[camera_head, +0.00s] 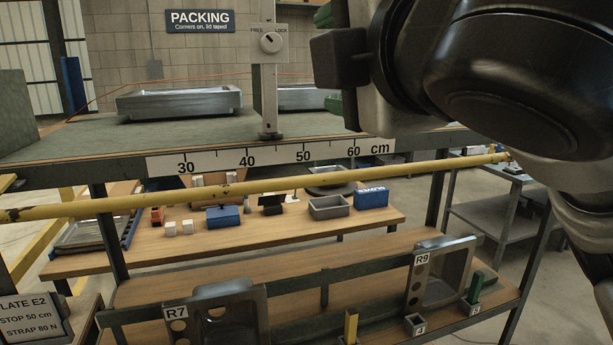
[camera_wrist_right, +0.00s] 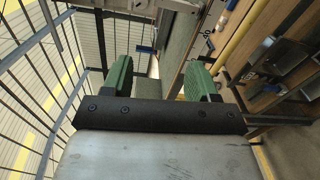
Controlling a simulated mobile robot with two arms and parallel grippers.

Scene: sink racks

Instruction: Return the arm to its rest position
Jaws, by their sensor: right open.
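My right arm (camera_head: 500,80) fills the upper right of the head view, large and close to the camera, in front of the workbench. In the right wrist view my right gripper (camera_wrist_right: 160,80) shows as two green fingers set wide apart on a black bar. Nothing is held between them. Beyond the fingers are a wire mesh fence and the edge of a shelf. My left gripper is in neither view.
A green-topped bench (camera_head: 60,143) with a centimetre scale spans the head view, carrying a metal tray (camera_head: 180,101) and an upright post (camera_head: 268,90). A yellow bar (camera_head: 250,187) runs along its front. Sinks R7 (camera_head: 235,310) and R9 (camera_head: 443,270) stand in a rack below.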

